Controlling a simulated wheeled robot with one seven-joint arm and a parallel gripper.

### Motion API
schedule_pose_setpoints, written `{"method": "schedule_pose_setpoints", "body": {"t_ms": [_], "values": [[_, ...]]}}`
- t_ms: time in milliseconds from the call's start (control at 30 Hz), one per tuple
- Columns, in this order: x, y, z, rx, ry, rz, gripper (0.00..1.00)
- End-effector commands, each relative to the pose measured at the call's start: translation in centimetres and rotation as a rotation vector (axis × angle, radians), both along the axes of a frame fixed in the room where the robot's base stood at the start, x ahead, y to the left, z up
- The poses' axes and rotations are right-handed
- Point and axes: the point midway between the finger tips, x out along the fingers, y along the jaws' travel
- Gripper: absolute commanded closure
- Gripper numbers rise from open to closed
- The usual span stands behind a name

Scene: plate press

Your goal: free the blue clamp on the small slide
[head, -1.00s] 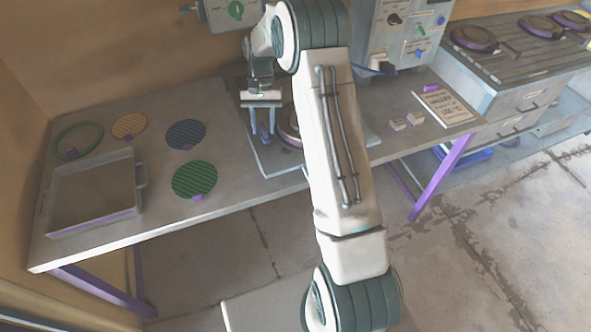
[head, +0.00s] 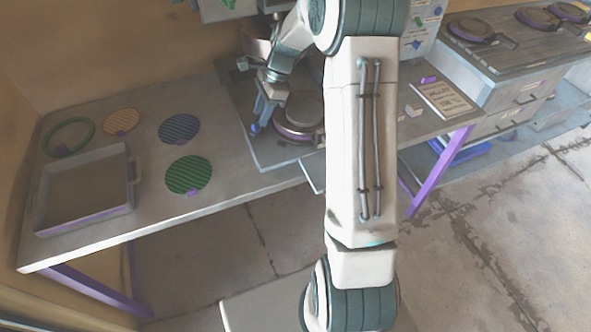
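The small slide (head: 277,157) is a light grey plate on the bench, left of my forearm. A round, dark-rimmed disc (head: 298,118) sits on it. A small blue piece, which looks like the blue clamp (head: 254,128), shows at the slide's left part, right at my fingertips. My gripper (head: 259,116) points down over this piece and is seen nearly edge-on. Its fingers overlap in the view, so their gap is hidden. I cannot tell whether they touch the clamp. My forearm hides the slide's right side.
A grey tray (head: 128,205) and round mats, one green (head: 189,174) and one blue (head: 179,129), lie left on the bench. A control box (head: 422,28) stands behind my arm. A notice card (head: 443,100) lies right. A light panel (head: 314,172) juts past the bench's front edge.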

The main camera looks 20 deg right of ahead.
Motion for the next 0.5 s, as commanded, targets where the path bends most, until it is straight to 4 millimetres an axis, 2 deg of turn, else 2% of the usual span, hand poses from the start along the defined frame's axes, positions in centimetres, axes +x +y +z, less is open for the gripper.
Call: {"method": "schedule_pose_setpoints", "body": {"t_ms": [500], "values": [[0.0, -4.1, 9.7, -0.001, -0.002, 0.003, 0.65]]}}
